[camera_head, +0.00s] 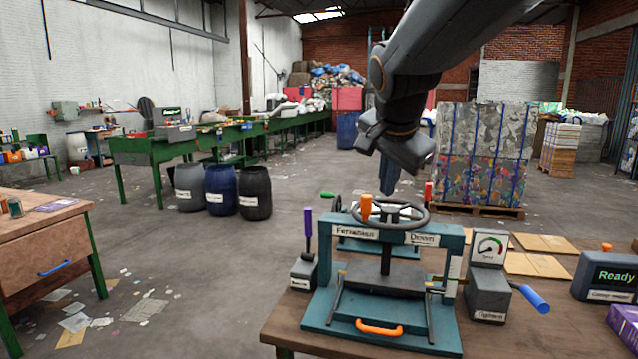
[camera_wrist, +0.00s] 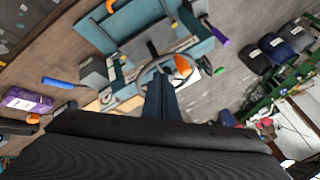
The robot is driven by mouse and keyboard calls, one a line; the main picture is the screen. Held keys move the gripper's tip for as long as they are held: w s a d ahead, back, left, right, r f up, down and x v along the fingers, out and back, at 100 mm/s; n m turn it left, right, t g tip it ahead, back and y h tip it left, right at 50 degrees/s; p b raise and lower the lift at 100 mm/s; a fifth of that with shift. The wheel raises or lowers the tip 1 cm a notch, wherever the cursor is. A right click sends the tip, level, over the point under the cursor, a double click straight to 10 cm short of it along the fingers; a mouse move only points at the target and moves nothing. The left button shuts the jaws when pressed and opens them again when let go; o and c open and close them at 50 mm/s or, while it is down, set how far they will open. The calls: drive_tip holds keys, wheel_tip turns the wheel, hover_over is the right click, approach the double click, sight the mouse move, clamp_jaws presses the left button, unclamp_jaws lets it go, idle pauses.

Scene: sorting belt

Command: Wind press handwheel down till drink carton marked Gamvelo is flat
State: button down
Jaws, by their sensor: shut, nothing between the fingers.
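The teal press (camera_head: 447,253) stands on the brown table, with plates reading what looks like "Fervanaso" and "Down". Its grey handwheel (camera_head: 424,222) lies flat on top, with an upright orange knob (camera_head: 366,207) at its left side. The dark press plate (camera_head: 385,275) hangs on the screw below. I cannot make out a carton marked Gamvelo under it. My gripper (camera_head: 388,190) points down just above and behind the wheel, shut and empty. In the wrist view its fingers (camera_wrist: 161,90) overlap the wheel (camera_wrist: 143,78), close beside the knob (camera_wrist: 182,65); contact cannot be told.
A gauge box (camera_head: 488,250) with a blue-handled lever (camera_head: 535,298) stands right of the press. A purple-handled lever (camera_head: 308,230) stands left. A box (camera_head: 610,275) shows "Ready". A purple carton (camera_head: 624,322), label unreadable, is at the right edge. Flat cardboard (camera_head: 535,265) lies behind.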

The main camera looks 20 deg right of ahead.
drive_tip(key=w+d+f+p, duration=0.2)
drive_tip(key=w+f+p, duration=0.1)
drive_tip(key=w+f, duration=0.4)
drive_tip(key=shift+w+d+f, duration=0.2)
drive_tip(key=shift+w, duration=0.95)
drive_tip(key=shift+w+f+m+b, duration=0.15)
drive_tip(key=shift+m+b, duration=0.15)
drive_tip(key=shift+b, duration=0.55)
